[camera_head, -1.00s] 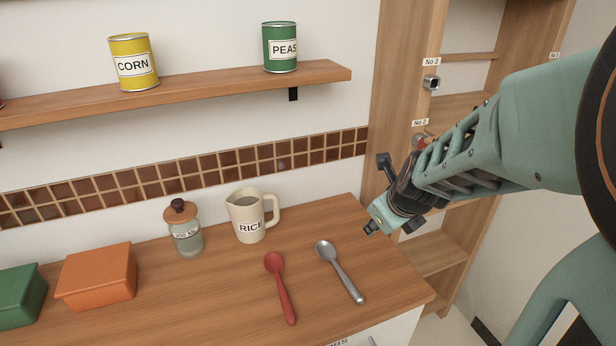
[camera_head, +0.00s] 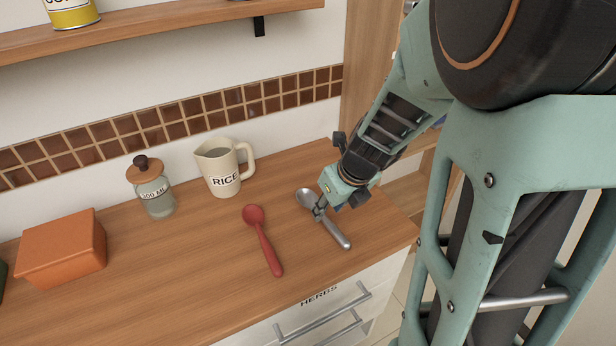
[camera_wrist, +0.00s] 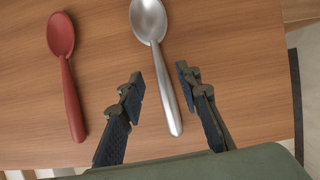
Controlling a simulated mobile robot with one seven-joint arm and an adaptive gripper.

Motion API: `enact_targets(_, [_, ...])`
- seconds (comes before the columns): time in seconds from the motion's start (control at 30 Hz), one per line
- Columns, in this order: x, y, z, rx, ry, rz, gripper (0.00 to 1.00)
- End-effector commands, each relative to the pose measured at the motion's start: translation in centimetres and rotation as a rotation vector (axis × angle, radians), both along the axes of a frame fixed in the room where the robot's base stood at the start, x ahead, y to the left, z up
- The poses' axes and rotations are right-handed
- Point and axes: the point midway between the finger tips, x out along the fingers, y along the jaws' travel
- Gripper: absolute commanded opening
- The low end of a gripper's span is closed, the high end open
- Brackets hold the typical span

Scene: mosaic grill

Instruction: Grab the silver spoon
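The silver spoon (camera_head: 335,234) lies on the wooden counter, its bowl toward the wall and its handle toward the front edge. In the wrist view the silver spoon (camera_wrist: 163,70) runs down between my two fingers, with its bowl beyond the fingertips. My gripper (camera_head: 319,210) is over the spoon in the head view and hides part of its neck. In the wrist view my gripper (camera_wrist: 160,78) is open, with the fingers apart on either side of the handle and a gap on both sides. I cannot tell the exact height above the counter.
A red spoon (camera_head: 264,240) lies left of the silver one. A rice jug (camera_head: 222,170), a lidded glass jar (camera_head: 155,195) and an orange box (camera_head: 62,250) stand farther left on the counter (camera_head: 180,290). A drawer marked herbs (camera_head: 325,312) is below the front edge.

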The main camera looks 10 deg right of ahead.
Motion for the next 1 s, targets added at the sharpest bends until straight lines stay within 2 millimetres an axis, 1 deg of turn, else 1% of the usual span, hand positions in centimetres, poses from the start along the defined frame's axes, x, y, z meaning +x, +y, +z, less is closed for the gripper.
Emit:
enact_targets(0.03, [0.3,0.1,-1.2,0.000,0.003,0.000,0.31])
enact_targets(0.13, [1.0,0.4,-2.7,0.000,0.003,0.000,0.31])
enact_targets(0.2, [1.3,0.5,-3.3,-0.001,0.002,0.000,0.31])
enact_targets(0.43, [1.4,0.5,-3.2,0.000,0.000,0.000,0.31])
enact_targets(0.47, [1.4,0.5,-3.2,0.000,0.000,0.000,0.30])
enact_targets(0.73, [1.4,0.5,-3.2,0.000,0.000,0.000,0.01])
enact_targets(1.0, [1.4,0.5,-3.2,0.000,0.000,0.001,0.00])
